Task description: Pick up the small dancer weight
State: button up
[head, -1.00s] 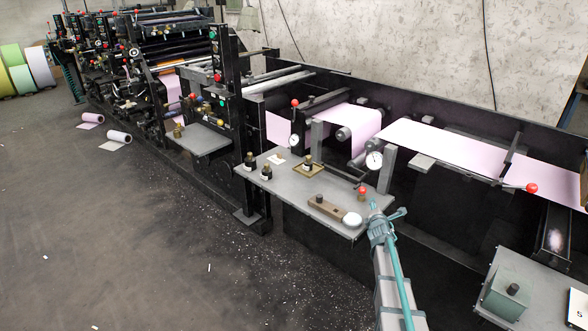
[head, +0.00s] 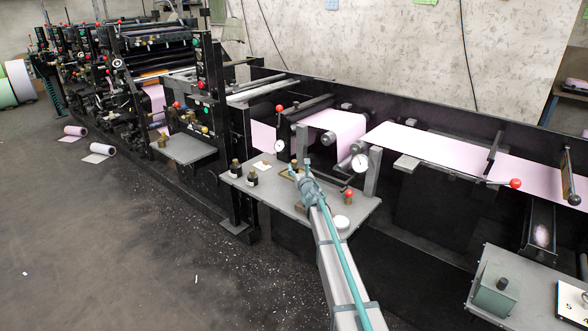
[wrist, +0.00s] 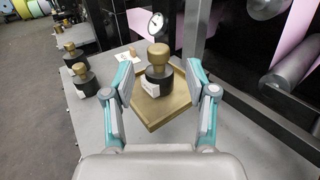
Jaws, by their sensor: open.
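In the wrist view a black dancer weight (wrist: 158,82) with a brass knob and a pale label stands upright on a wooden tray (wrist: 172,108). Two similar weights stand left of the tray, a nearer one (wrist: 83,80) and a farther one (wrist: 71,50); in the head view they show at the left of the grey table, as a left one (head: 235,169) and a right one (head: 252,178). My gripper (wrist: 160,76) is open, its fingers on either side of the tray weight in the picture, with no clear contact. In the head view my gripper (head: 298,168) largely hides that weight.
The grey table (head: 272,192) also carries a white disc (head: 341,222) and a red-topped knob (head: 349,195) to the right. A dial gauge (head: 360,162) and posts stand behind. Pink web and rollers (head: 332,137) run beyond the table.

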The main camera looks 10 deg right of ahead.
aim_at(295, 163)
jog(key=w, duration=0.1)
jog(key=w+p, duration=0.1)
jog(key=w, duration=0.2)
jog(key=shift+w+a+r, duration=0.2)
jog(key=shift+a+r, duration=0.1)
jog(key=shift+a, duration=0.05)
jog(key=shift+w+a+p, duration=0.1)
jog(key=shift+w+p, duration=0.25)
jog(key=shift+w, duration=0.15)
jog(key=shift+s, duration=0.1)
grip_shut()
